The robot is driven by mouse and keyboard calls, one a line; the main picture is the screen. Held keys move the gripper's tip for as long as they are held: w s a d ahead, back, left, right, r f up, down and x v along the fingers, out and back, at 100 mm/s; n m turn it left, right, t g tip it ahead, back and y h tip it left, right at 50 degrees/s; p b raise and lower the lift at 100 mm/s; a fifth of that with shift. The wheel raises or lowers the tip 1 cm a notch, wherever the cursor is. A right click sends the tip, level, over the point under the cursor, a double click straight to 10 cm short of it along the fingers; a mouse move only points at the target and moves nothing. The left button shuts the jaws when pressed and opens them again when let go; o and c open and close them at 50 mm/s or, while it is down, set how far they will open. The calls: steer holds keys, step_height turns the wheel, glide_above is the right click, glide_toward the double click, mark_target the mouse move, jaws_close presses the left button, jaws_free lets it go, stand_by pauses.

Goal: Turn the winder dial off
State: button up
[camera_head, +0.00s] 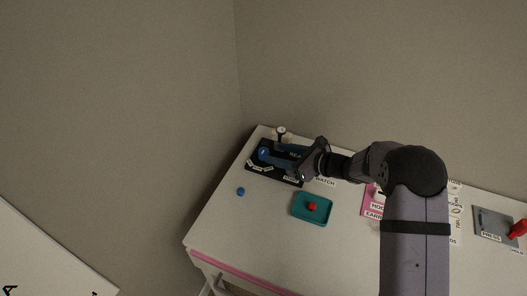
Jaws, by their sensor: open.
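A black panel (277,173) with small white labels lies on the far left part of the white table. A round blue dial (263,153) with a pale mark shows at its upper left; I cannot read its setting.
A small round watch-like object (281,131) stands behind the panel. A blue piece (241,191) lies at the left. A teal tray (300,213) holds a red piece (312,206). A pink board (369,203) and a grey plate (488,220) lie right. Walls stand behind.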

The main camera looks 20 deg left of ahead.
mark_target(265, 151)
steer(key=shift+p+x, duration=0.6)
steer(key=shift+x, duration=3)
steer(key=shift+f, duration=0.1)
steer(key=shift+s, duration=0.1)
steer(key=c, duration=1.1)
